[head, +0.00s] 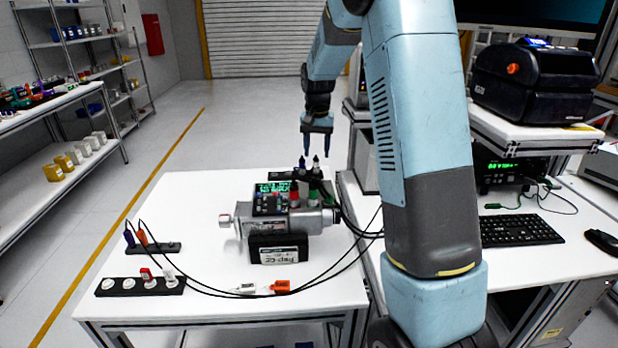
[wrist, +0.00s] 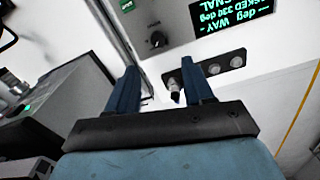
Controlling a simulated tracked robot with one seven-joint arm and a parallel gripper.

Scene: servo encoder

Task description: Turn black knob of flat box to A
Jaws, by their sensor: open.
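The knob's setting and letter marks are too small to read. In the head view, my gripper (head: 317,143) hangs fingers down over the far part of the white table. In the wrist view, my gripper (wrist: 160,69) is open with nothing held between its two blue fingers. I cannot make out the knob in the head view.
A dark socket strip (wrist: 207,70) lies close by the right finger. A silver motor assembly (head: 310,218) stands mid-table with black cables. Two socket strips (head: 128,287) lie at the left front. Loose white and orange connectors (head: 280,287) lie near the front edge. The table's far left is clear.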

